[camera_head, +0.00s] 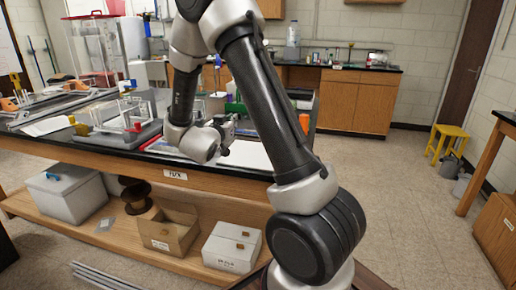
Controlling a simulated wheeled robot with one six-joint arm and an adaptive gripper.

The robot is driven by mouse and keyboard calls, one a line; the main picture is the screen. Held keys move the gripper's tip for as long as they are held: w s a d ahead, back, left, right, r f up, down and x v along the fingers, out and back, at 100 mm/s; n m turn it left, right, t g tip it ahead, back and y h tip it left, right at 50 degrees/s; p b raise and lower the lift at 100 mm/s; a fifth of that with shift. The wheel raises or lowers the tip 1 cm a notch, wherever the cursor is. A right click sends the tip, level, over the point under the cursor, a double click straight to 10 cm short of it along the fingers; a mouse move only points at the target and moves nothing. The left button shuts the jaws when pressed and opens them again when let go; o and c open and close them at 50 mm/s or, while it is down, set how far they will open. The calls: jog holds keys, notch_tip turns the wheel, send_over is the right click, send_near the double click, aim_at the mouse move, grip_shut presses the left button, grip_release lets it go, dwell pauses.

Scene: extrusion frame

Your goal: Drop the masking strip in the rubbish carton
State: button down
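My gripper (226,128) is over the near bench, close to its right end, partly hidden by my own wrist and forearm. Its fingers are too small and covered to tell whether they are open or shut. I cannot make out a masking strip, either in the gripper or on the bench. An open brown cardboard carton (168,238) stands on the low shelf under the bench, with its flaps up and a small label I cannot read. I cannot tell whether it is the rubbish carton. My gripper is above and to the right of it.
The black-topped bench (95,142) holds metal frame parts, a clear board and white sheets. The low shelf (110,235) bears a white lidded bin (66,194), a brown spool (136,195) and a white box (232,247). A yellow stool (448,140) stands far right.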

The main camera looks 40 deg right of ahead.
send_over(234, 155)
notch_tip(234, 155, down, 5)
jog(key=shift+f, duration=2.45)
jog(key=shift+f, duration=0.15)
jog(key=c, duration=1.6)
grip_release()
jog(key=shift+c, duration=0.2)
